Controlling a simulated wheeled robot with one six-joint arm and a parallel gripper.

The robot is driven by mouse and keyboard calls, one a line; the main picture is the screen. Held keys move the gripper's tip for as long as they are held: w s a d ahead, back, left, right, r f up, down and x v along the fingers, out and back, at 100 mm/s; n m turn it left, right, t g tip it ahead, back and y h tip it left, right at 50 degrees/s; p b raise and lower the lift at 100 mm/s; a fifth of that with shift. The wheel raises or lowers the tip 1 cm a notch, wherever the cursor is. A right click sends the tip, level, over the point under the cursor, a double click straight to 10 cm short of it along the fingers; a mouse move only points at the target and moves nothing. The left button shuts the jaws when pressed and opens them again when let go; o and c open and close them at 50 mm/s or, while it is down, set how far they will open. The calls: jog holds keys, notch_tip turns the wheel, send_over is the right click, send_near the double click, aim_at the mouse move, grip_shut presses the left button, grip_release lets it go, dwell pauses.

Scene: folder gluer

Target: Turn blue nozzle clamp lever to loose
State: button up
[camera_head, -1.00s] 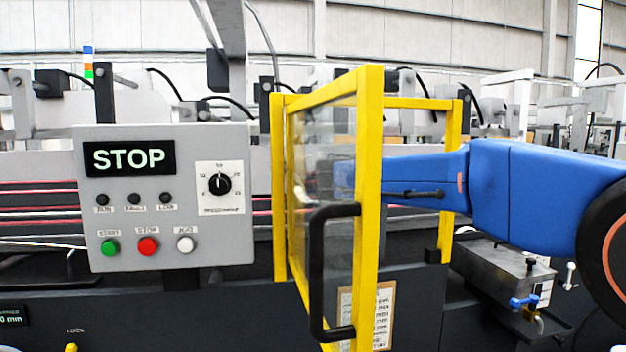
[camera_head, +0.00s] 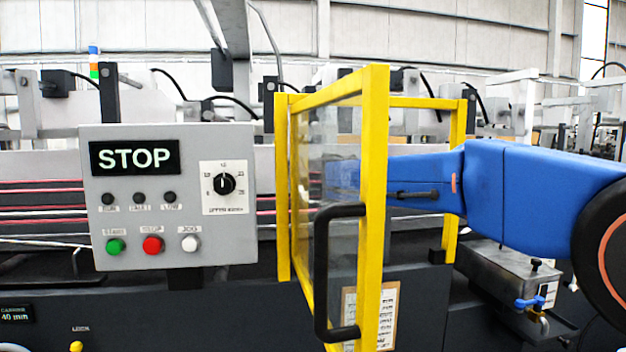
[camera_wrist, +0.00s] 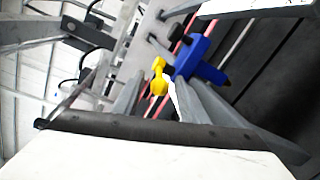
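A blue part (camera_wrist: 203,60) with a black knob shows in the wrist view, just beyond my gripper's fingers. A small yellow piece (camera_wrist: 158,78) is beside it, in line with the gap between the fingers. A small blue lever (camera_head: 529,302) is on the metal box at the lower right of the head view. I cannot tell for sure which blue part is the nozzle clamp lever. My gripper (camera_wrist: 163,88) looks open, its grey fingers apart; contact with the yellow piece cannot be made out. In the head view the gripper is hidden behind the yellow-framed guard.
The yellow guard door (camera_head: 372,220) with its black handle (camera_head: 320,270) stands in front of my arm. A grey control panel (camera_head: 215,140) reading STOP is at left. The metal box (camera_head: 500,268) lies below my arm. Dark rails (camera_wrist: 265,75) run close to the fingers.

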jog(key=v, duration=0.7)
jog(key=shift+s, duration=0.2)
